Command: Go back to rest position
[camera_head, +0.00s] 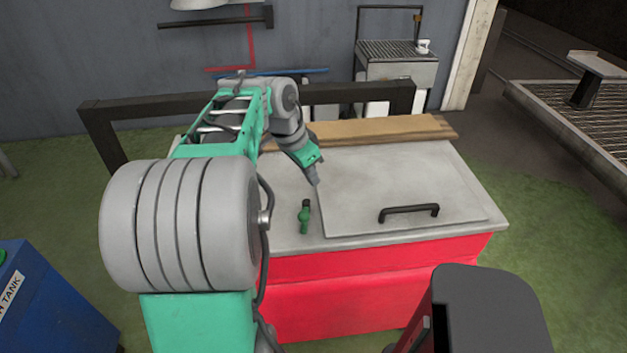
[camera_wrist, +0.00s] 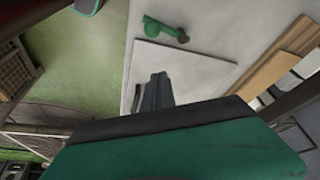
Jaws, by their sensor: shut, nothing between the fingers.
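My gripper (camera_head: 315,179) is shut and empty, pointing down above the grey top of the red cabinet (camera_head: 376,284), near the left edge of a raised lid panel. In the wrist view its closed fingers (camera_wrist: 156,92) show over the pale panel. My green arm stretches from the lower left of the head view to the cabinet. A small green object with a dark end (camera_head: 304,217) lies on the cabinet top, nearer the front than the gripper and apart from it. It also shows at the top of the wrist view (camera_wrist: 165,29).
The lid panel (camera_head: 420,180) has a black handle (camera_head: 409,212). A wooden plank (camera_head: 370,131) lies along the cabinet's back edge, before a dark rail (camera_head: 340,95). A blue tank (camera_head: 50,305) stands at lower left. A grated cart with a white mug (camera_head: 423,46) stands behind.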

